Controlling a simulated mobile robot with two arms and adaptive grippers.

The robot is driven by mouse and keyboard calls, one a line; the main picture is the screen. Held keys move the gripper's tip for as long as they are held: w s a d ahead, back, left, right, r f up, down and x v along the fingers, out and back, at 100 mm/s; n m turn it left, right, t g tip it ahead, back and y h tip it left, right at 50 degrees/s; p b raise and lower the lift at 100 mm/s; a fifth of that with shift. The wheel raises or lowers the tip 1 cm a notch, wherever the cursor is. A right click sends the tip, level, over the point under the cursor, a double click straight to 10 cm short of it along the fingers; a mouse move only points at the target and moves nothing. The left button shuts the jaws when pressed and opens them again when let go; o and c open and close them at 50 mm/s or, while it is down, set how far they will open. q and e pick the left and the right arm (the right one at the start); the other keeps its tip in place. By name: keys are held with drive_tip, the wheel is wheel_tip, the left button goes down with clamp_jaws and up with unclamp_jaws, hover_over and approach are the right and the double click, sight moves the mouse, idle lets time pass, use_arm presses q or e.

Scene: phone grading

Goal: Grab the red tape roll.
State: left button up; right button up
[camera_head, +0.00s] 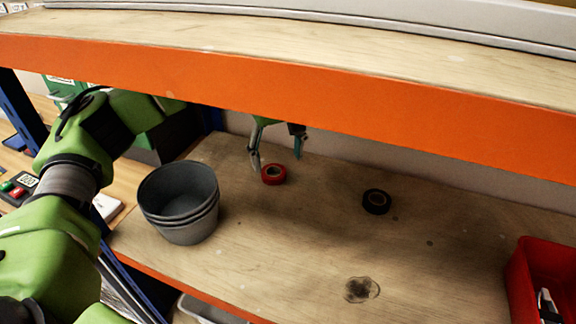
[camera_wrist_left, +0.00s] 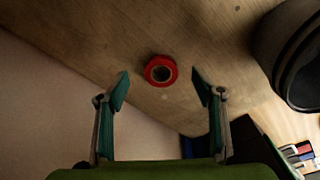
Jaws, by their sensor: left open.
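The red tape roll (camera_head: 274,174) lies flat on the wooden lower shelf, near the back. My left gripper (camera_head: 277,162) reaches in under the orange beam, with its fingers near the roll. In the left wrist view the red tape roll (camera_wrist_left: 161,71) shows just beyond and between the open fingertips of my left gripper (camera_wrist_left: 160,88). Nothing is held between the fingers. The beam hides part of my left arm in the head view. My right gripper does not show.
Stacked grey bowls (camera_head: 180,196) stand left of the roll. A black tape roll (camera_head: 376,202) lies to its right. A red bin (camera_head: 524,285) stands at the lower right. The orange beam (camera_head: 300,95) of the upper shelf crosses above. The shelf's middle is clear.

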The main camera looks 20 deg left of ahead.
sight(274, 167)
use_arm(q)
drive_tip(key=shift+w+a+r, duration=0.25)
drive_tip(key=shift+w+r, duration=0.05)
drive_tip(key=shift+w, duration=0.05)
drive_tip(key=shift+a+r+y, duration=0.1)
drive_tip(key=shift+a+y, duration=0.1)
drive_tip(key=shift+y, duration=0.1)
drive_tip(key=shift+s+a, duration=0.1)
drive_tip(key=shift+s, duration=0.15)
drive_tip(key=shift+s+f, duration=0.15)
drive_tip(key=shift+f, duration=0.2)
drive_tip(key=f, duration=0.1)
drive_tip(key=w+f+p, duration=0.1)
drive_tip(key=f, duration=0.1)
drive_tip(key=w+a+f+p, duration=0.1)
drive_tip(key=f, duration=0.1)
drive_tip(key=shift+f, duration=0.2)
drive_tip(key=shift+a+f, duration=0.1)
drive_tip(key=shift+f, duration=0.25)
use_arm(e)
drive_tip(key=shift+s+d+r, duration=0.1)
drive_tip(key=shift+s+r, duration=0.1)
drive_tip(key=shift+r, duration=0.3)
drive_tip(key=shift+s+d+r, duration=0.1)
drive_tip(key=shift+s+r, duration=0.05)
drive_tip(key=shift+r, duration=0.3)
